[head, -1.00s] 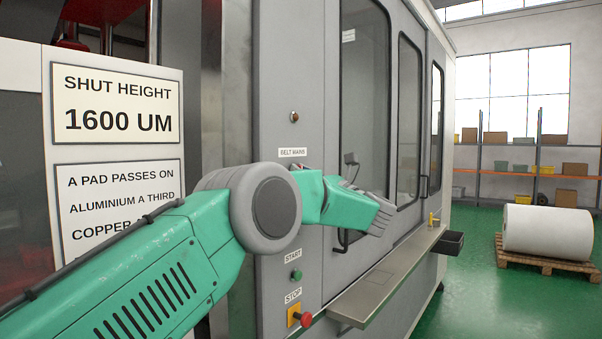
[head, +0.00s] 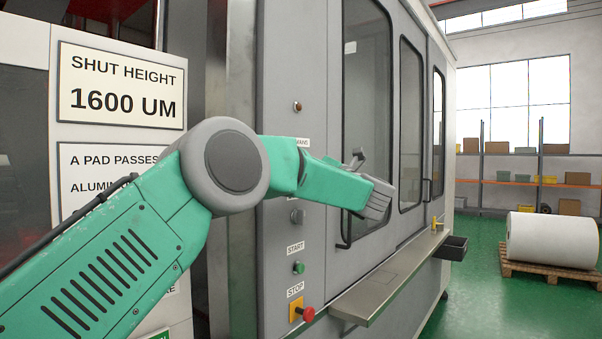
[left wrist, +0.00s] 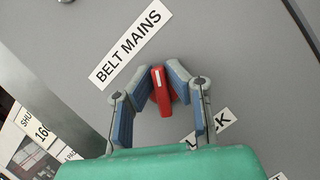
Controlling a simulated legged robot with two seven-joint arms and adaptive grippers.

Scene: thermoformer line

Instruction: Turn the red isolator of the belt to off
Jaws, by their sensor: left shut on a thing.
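The red isolator handle (left wrist: 161,92) has a white line on it and sits on the grey panel beside the label BELT MAINS (left wrist: 128,50). In the left wrist view it stands at a slant to that label's lettering. My left gripper (left wrist: 162,74) is shut on the handle, with a blue-padded finger on each side. In the head view my green arm (head: 330,182) crosses the panel and hides the isolator and most of its label. My right gripper is in neither view.
A metal shelf (head: 385,285) juts out below the windowed doors. A second label (left wrist: 215,125) lies close to the fingers.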

